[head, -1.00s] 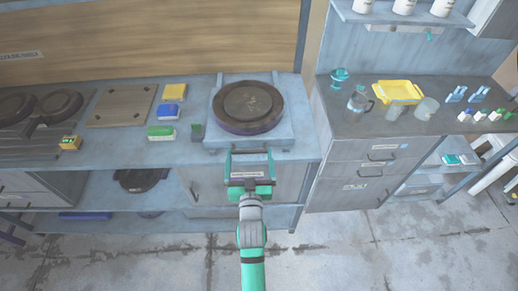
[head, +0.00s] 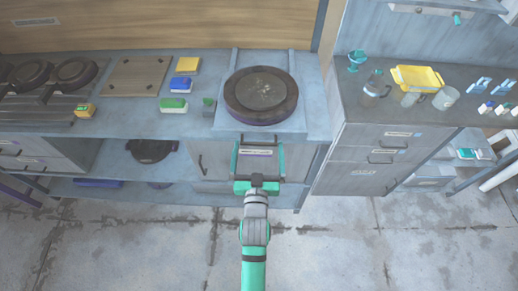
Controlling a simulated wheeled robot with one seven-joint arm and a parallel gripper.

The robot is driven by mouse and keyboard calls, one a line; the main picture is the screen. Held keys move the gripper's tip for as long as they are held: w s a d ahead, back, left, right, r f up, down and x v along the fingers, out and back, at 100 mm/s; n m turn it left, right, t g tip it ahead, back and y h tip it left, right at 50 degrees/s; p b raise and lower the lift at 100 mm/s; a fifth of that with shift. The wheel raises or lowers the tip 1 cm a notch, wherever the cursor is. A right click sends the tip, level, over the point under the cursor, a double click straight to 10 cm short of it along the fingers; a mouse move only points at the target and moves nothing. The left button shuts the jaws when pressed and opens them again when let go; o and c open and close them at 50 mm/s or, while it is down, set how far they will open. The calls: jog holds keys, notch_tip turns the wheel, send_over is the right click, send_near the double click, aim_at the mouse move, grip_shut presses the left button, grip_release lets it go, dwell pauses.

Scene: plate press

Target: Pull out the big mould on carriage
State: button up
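The big mould (head: 260,95) is a dark, round, lidded disc. It lies flat on the pale blue carriage (head: 292,130) on the bench, near the front edge. Two rails (head: 235,58) show behind it. My green gripper (head: 259,158) is at the carriage's front, below the mould in the picture. Its two fingers stand wide apart and point at the carriage. Their tips meet the carriage's front edge in the picture. Whether they grip a part of the carriage there is too small to tell.
On the bench to the left are a brown board (head: 137,76), small yellow, blue and green blocks, and dark round moulds (head: 75,72). A grey drawer cabinet (head: 365,150) with a yellow tray (head: 417,77) and jugs stands at the right. The floor in front is clear.

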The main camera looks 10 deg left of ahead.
jog(key=shift+s+d+f, duration=0.1)
jog(key=shift+s+d, duration=0.05)
jog(key=shift+s, duration=0.45)
jog(key=s+d, duration=0.1)
jog(key=s, duration=0.8)
jog(key=shift+s+d, duration=0.2)
jog(key=shift+s, duration=0.1)
jog(key=s+d+f+m+g+h, duration=0.1)
jog(key=s+d+f, duration=0.1)
jog(key=s, duration=0.9)
jog(key=s+d+f+g+h, duration=0.1)
jog(key=s+d, duration=0.4)
jog(key=s, duration=0.6)
jog(key=shift+s+d+f+m+h, duration=0.2)
jog(key=shift+d+f+m+h, duration=0.1)
jog(key=shift+f+m+h, duration=0.1)
